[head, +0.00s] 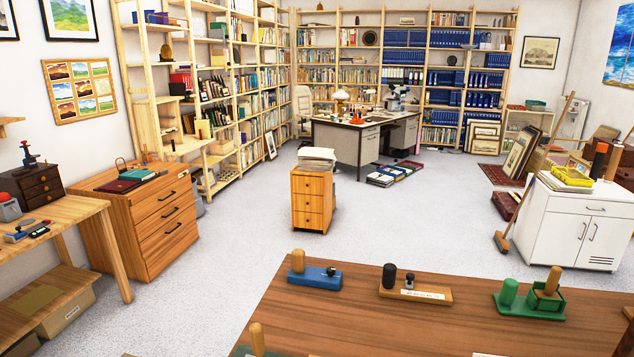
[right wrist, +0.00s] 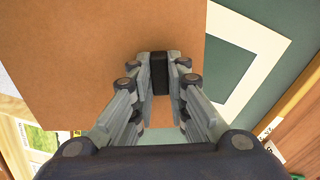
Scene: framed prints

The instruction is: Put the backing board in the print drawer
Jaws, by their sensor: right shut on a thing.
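In the right wrist view my right gripper (right wrist: 158,80) is shut on the edge of a flat brown board (right wrist: 75,50), which looks like the backing board. The board fills the upper left of that view. In the head view neither gripper nor the held board shows. A wide wooden chest (head: 165,210) with three shut drawers stands at the left. A narrower wooden cabinet (head: 313,200) with shut drawers stands mid-floor with a stack of paper on top. I cannot tell which one has the print drawer.
A wooden table (head: 400,320) with several stamp-like tools spans the front. A workbench (head: 70,225) is at the left, a white cabinet (head: 575,225) at the right. The floor between is mostly clear. In the right wrist view a green panel with a white border (right wrist: 255,60) lies beyond the board.

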